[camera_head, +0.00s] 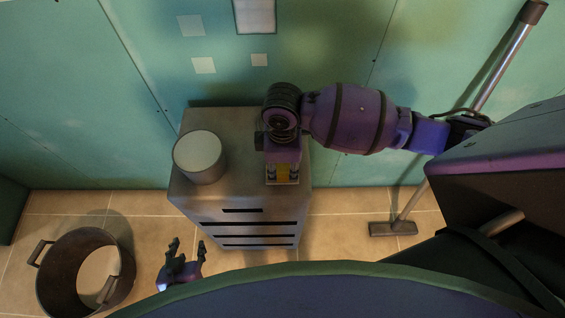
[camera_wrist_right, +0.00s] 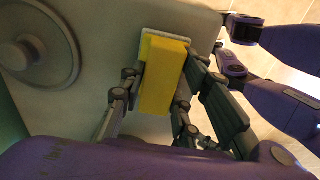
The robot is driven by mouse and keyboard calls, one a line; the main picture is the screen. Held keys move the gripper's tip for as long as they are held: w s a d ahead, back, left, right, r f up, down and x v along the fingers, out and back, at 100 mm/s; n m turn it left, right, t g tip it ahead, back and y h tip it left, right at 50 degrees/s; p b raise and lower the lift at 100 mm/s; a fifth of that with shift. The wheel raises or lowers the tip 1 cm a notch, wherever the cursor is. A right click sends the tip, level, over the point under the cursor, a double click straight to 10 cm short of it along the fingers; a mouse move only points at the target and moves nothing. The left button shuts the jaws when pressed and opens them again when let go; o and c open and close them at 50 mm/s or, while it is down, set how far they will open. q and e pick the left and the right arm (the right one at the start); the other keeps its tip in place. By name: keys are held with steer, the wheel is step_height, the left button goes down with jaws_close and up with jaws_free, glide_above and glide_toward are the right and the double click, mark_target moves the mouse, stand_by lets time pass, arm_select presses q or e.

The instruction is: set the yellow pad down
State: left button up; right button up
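The yellow pad (camera_head: 284,171) is at the front right of the grey cabinet top (camera_head: 235,125), below my right gripper (camera_head: 283,176). In the right wrist view, the yellow pad (camera_wrist_right: 163,75) has a pale layer at its far end. The fingers of my right gripper (camera_wrist_right: 160,80) lie against both its long sides, shut on it. I cannot tell whether its underside touches the cabinet.
A round pale-topped can (camera_head: 199,155) stands on the cabinet's left side, with bare top between it and the pad. A two-handled pot (camera_head: 84,270) is on the floor at left. A long-handled tool (camera_head: 393,228) leans against the green wall at right.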

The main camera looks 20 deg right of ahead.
steer(key=shift+o, duration=1.4)
steer(key=shift+w, duration=0.1)
steer(key=shift+r, duration=0.1)
step_height(320, 180, up, 12)
steer(key=shift+w+r, duration=0.1)
steer(key=shift+w, duration=0.05)
